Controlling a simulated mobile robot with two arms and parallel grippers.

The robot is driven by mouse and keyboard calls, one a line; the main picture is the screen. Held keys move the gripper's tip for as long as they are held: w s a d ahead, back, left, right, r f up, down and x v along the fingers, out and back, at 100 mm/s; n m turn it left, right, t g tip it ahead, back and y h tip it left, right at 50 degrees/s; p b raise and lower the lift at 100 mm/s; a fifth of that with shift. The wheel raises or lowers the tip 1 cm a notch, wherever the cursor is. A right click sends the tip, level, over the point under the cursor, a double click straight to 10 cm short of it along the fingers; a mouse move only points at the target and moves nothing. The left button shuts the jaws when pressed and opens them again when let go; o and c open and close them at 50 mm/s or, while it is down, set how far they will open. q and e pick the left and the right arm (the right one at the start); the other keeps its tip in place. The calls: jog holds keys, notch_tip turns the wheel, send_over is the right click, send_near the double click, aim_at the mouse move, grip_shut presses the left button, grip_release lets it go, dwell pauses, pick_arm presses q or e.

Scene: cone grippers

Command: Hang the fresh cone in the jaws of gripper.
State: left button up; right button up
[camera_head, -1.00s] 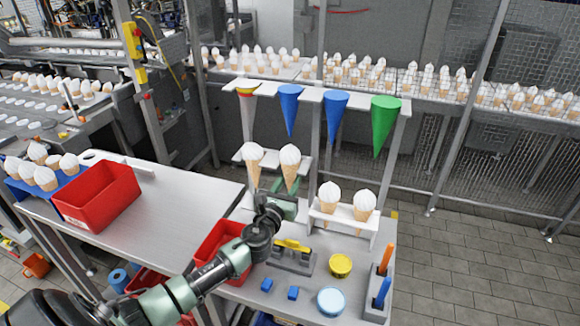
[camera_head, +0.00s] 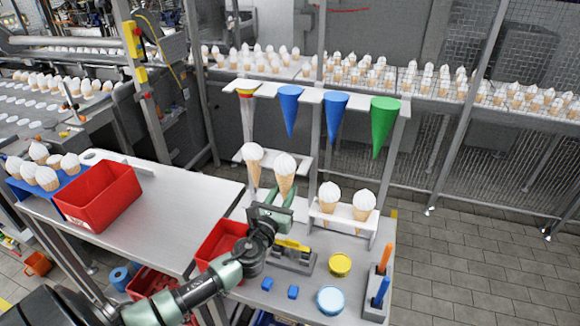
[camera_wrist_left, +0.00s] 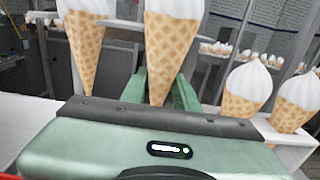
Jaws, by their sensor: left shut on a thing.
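My left gripper (camera_head: 279,203) is shut on a cone (camera_head: 285,177) with a white top and waffle body. It holds the cone upright near its lower end, in front of the left white holder (camera_head: 303,162). In the left wrist view the held cone (camera_wrist_left: 172,55) stands between the green fingers. Another cone (camera_head: 253,163) stands in that holder to the left. Two more cones, a left one (camera_head: 329,197) and a right one (camera_head: 362,206), stand in the right holder (camera_head: 345,224). A grey fixture with a yellow bar (camera_head: 292,245) sits by my wrist, partly hidden. My right gripper is not in view.
Striped, blue and green (camera_head: 385,125) cone shapes hang from a white rail (camera_head: 355,101) above. A red bin (camera_head: 215,240) is left of my wrist. Yellow (camera_head: 340,264) and blue (camera_head: 331,301) tubs and a pen stand (camera_head: 376,306) are at right.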

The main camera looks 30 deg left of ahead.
pick_arm(q)
jog(key=shift+v, duration=2.1)
